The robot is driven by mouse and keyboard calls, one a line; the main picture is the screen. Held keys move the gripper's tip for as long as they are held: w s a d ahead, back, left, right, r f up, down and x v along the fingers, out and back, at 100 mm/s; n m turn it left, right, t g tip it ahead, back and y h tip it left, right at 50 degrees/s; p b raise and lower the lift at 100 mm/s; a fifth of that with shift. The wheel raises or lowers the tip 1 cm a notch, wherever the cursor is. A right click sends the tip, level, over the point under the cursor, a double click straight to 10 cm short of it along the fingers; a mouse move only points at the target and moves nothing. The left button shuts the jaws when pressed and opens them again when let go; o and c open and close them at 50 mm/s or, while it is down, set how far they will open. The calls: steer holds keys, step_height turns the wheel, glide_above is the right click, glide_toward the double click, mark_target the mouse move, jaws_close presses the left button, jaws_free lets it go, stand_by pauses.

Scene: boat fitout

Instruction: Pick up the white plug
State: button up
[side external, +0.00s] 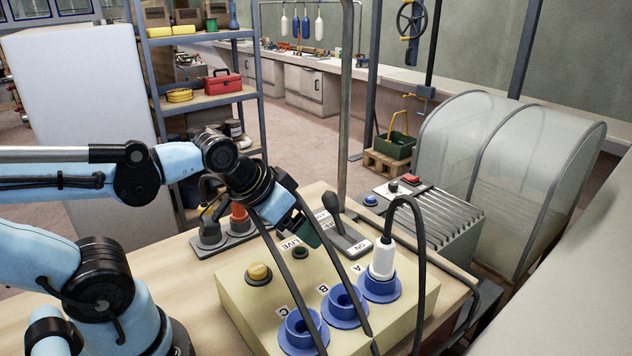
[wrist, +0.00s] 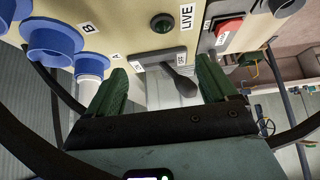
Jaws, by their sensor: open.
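The white plug (side external: 383,260) stands upright in the blue socket A (side external: 381,288) on the beige box, with a black cable looping up from its top and down to the right. In the wrist view, the plug (wrist: 89,90) shows at the left, partly hidden behind a green finger. My gripper (side external: 309,230) is open and empty, above the box and to the left of the plug in the side view. In the wrist view, both green fingers of my gripper (wrist: 163,80) are apart, with the plug outside them.
Blue sockets B (side external: 343,304) and C (side external: 303,329) are empty. The box (side external: 236,298) also carries a yellow button (side external: 259,273). A black-handled lever (side external: 336,203) stands behind the gripper. A ribbed grey unit (side external: 437,225) is to the right of the plug.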

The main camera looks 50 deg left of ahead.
mark_target(381, 241)
steer(key=c, duration=0.4)
steer(key=shift+c, duration=0.2)
steer(key=w+d+r+m+g+h, duration=0.2)
steer(key=w+d+r+m+g, duration=0.15)
steer(key=d+r, duration=0.7)
steer(key=shift+m, duration=0.55)
steer(key=x, duration=0.7)
steer(key=shift+d, duration=0.25)
steer(key=shift+t, duration=0.25)
steer(key=shift+d+x, duration=0.1)
steer(key=shift+x, duration=1.15)
steer(key=shift+d+x, duration=0.15)
steer(key=shift+x, duration=1.1)
